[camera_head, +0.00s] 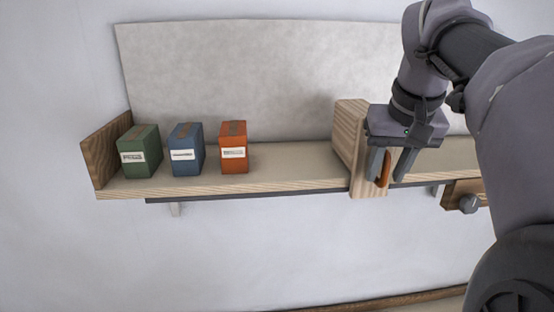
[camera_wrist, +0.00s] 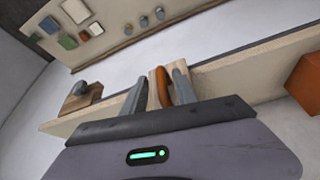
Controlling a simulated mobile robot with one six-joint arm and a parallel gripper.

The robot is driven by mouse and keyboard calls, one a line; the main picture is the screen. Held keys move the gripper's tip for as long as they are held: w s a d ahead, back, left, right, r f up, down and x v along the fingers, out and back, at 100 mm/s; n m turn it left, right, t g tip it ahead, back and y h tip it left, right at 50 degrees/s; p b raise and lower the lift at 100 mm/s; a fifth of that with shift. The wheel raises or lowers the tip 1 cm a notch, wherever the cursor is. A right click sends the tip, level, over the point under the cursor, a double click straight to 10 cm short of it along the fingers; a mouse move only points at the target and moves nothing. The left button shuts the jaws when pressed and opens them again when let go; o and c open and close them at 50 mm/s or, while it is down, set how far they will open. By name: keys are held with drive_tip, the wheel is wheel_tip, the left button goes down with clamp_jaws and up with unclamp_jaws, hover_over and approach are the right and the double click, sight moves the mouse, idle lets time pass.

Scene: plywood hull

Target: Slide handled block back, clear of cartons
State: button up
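The handled block (camera_head: 346,135) is pale striped wood. It stands on the shelf, right of the cartons, and its front face drops over the shelf's front edge. Its orange-brown handle (camera_head: 384,170) is on the front. My gripper (camera_head: 387,180) is open, with one finger on each side of the handle. The wrist view shows the handle (camera_wrist: 160,88) between the spread fingers (camera_wrist: 163,74), with gaps beside it. Green (camera_head: 139,152), blue (camera_head: 185,150) and orange (camera_head: 233,148) cartons stand upright on the shelf, apart from the block. My gripper hides the block's right part.
The shelf (camera_head: 290,160) is bare between the orange carton and the block. A grey back panel (camera_head: 240,75) rises behind it, and a wooden end board (camera_head: 103,153) closes its left end. A wooden piece with a grey knob (camera_head: 468,203) sits low at the right.

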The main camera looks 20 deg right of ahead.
drive_tip(key=shift+a+r, duration=0.1)
drive_tip(key=shift+r, duration=0.15)
drive_tip(key=p+v, duration=0.3)
drive_tip(key=v, duration=0.8)
drive_tip(key=shift+s+r+p, duration=0.2)
drive_tip(key=shift+p, duration=0.1)
